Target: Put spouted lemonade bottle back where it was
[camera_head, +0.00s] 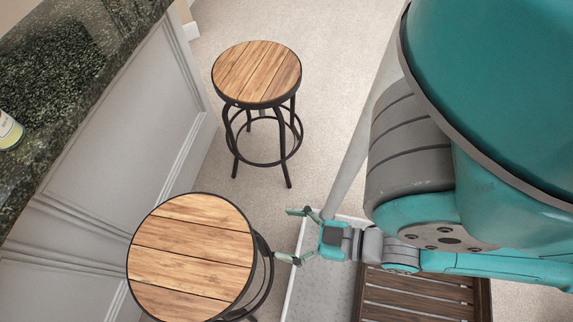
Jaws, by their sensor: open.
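A pale yellow-green container with a white label (9,131) is on the dark stone counter (62,75), cut off by the left edge of the picture. I cannot tell whether it is the spouted lemonade bottle, and no spout shows. My gripper (290,235) is open and empty, with its fingers pointing left. It appears just right of the nearer stool's seat in the picture, well to the right of the counter.
A nearer round wooden stool (190,258) and a farther one (257,72) stand along the grey-panelled bar front (130,135). A dark slatted wooden piece (415,295) lies below my arm. Carpet (335,60) is clear beyond the farther stool.

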